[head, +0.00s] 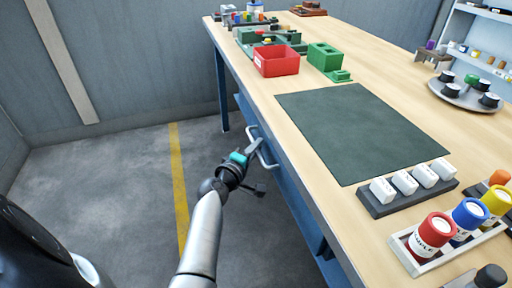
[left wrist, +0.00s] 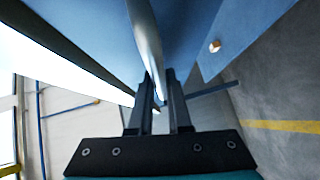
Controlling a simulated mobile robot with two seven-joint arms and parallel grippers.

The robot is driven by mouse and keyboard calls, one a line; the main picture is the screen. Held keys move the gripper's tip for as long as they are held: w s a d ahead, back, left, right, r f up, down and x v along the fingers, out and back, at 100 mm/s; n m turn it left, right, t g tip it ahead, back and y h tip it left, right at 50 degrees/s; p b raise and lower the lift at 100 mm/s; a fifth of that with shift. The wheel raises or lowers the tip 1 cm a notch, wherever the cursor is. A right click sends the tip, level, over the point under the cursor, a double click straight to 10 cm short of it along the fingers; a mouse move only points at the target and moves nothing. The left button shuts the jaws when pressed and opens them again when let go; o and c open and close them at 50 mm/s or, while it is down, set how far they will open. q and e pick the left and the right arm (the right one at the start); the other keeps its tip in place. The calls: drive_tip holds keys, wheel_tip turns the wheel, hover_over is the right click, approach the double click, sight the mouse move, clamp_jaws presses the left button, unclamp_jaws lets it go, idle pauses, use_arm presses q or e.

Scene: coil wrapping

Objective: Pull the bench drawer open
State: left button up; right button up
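The wooden-topped bench (head: 262,104) runs away from me on the right, on a blue frame. Its blue drawer (head: 287,187) is under the near long edge, with a pale bar handle (head: 269,160) on its front. My left gripper (head: 256,146) is at the handle. In the left wrist view the two dark fingers (left wrist: 160,95) stand close together on either side of the grey handle bar (left wrist: 146,38), and look shut on it. The drawer front looks about flush with the bench side. The exact finger contact is partly hidden. My right gripper is not in view.
On the bench are a dark green mat (head: 360,130), a red bin (head: 276,62), a green block (head: 325,56), a rack of white blocks (head: 410,190) and coloured bottles (head: 432,232). Open concrete floor (head: 110,180) with a yellow line lies left of the bench.

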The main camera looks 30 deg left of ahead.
use_arm(q)
clamp_jaws()
idle(1.1)
